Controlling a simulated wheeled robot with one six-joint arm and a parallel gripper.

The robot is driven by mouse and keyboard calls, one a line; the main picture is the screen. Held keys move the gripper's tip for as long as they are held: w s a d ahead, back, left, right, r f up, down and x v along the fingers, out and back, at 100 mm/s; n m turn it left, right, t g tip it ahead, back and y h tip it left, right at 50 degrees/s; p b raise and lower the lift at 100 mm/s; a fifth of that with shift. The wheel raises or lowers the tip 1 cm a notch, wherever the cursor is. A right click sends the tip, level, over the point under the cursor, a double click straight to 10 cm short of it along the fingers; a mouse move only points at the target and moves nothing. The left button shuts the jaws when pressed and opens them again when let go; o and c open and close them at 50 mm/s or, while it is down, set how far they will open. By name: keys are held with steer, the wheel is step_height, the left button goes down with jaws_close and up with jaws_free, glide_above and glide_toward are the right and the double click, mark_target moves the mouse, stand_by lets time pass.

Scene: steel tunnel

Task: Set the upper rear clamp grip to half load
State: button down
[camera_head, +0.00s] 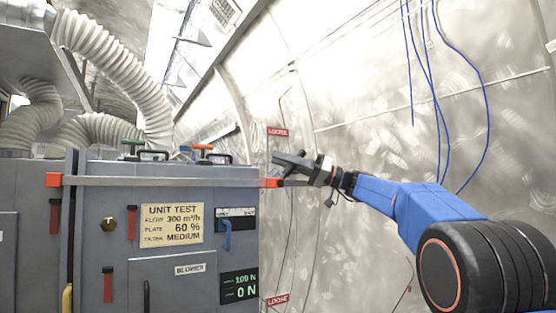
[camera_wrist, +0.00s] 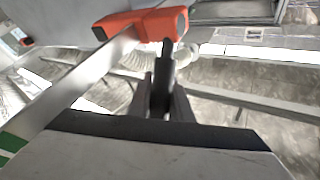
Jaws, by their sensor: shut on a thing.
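The upper clamp is a long steel bar with an orange end (camera_head: 53,180) at the left and an orange head (camera_head: 270,183) at the right, lying across the top of the grey cabinet front. The orange head is large in the wrist view (camera_wrist: 142,22). A dark clamp grip (camera_wrist: 166,62) hangs from it. My gripper (camera_wrist: 163,98) is shut on this grip, its fingers on either side. In the head view my gripper (camera_head: 292,168) is at the cabinet's right edge and the grip is hard to make out. A display (camera_head: 239,287) reads 100 N above 0 N.
The grey cabinet (camera_head: 185,235) carries a UNIT TEST plate (camera_head: 172,225), red handles and a blue lever (camera_head: 227,232). Red LOOSE tags hang upper (camera_head: 277,132) and lower (camera_head: 277,299) at its right. White ducts (camera_head: 115,60) rise behind. Blue cables (camera_head: 437,90) hang along the tunnel wall.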

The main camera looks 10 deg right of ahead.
steer(key=shift+w+d+f+m+t+y, duration=0.25)
steer(key=shift+d+m+t+y, duration=0.25)
steer(key=shift+m+t, duration=0.25)
steer(key=shift+w+d+f+m+t+y, duration=0.1)
steer(key=shift+d+f+m+t+y, duration=0.25)
steer(key=shift+d+m+t+y, duration=0.4)
steer(key=shift+a+h, duration=0.25)
steer(key=c, duration=1.6)
jaws_free()
steer(key=shift+d, duration=0.1)
steer(key=v, duration=1.7)
steer(key=shift+d, duration=0.15)
